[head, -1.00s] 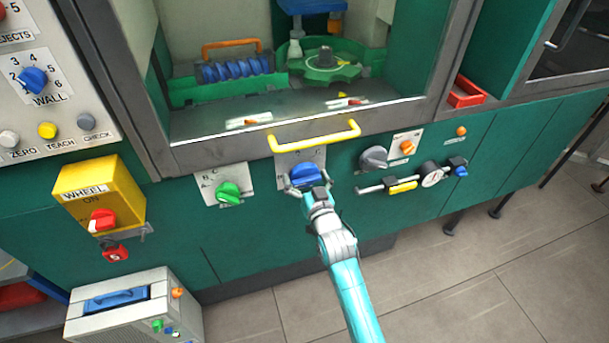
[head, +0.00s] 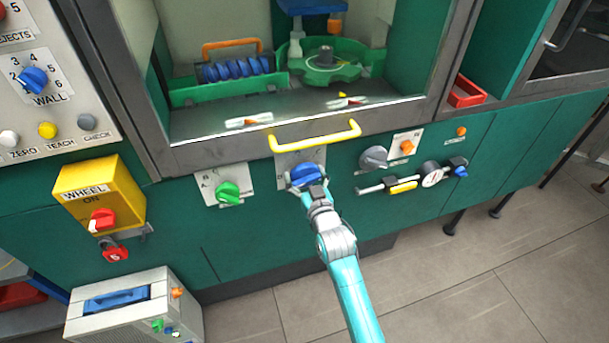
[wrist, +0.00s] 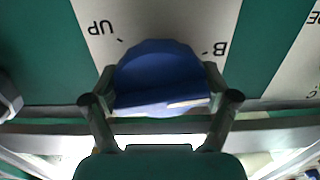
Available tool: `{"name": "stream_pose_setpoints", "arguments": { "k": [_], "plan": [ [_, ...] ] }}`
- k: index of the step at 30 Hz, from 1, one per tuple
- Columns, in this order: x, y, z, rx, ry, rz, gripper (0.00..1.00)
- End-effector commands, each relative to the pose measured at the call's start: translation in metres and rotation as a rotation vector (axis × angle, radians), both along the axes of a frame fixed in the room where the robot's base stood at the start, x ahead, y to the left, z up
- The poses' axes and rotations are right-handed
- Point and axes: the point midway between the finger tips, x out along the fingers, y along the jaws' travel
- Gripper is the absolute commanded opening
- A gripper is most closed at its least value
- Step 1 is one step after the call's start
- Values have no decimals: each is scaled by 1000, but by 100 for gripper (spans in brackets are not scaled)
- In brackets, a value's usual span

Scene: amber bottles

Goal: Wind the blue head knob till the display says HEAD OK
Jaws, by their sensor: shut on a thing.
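The blue head knob (head: 305,174) sits on a grey plate (head: 284,160) on the green machine front, below the yellow handle. In the wrist view the blue knob (wrist: 162,78) fills the space between the fingers, with "UP" and "B" printed on the plate beside it. My gripper (head: 309,186) is shut on the knob, one finger at each side; it also shows in the wrist view (wrist: 160,95). No display and no HEAD OK text shows in these frames.
A green knob (head: 228,193) is close on the left. A grey knob (head: 374,158) and a gauge (head: 431,174) are close on the right. The yellow handle (head: 315,136) juts out just above. A grey case (head: 130,308) stands lower left. The floor at lower right is clear.

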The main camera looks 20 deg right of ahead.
Motion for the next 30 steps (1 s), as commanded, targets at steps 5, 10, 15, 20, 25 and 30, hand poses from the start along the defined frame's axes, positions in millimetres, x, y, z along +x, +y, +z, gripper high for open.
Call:
{"name": "stream_pose_setpoints", "arguments": {
  "k": [5,10,15,20,25,30],
  "plan": [
    [0,0,0,-26,0,0,50],
    [0,0,0,-25,0,0,50],
    [0,0,0,-24,0,0,100],
    [0,0,0,-24,0,0,100],
    [-4,0,-1,-23,0,0,100],
    [-24,0,-2,-23,2,0,100]
  ]
}}
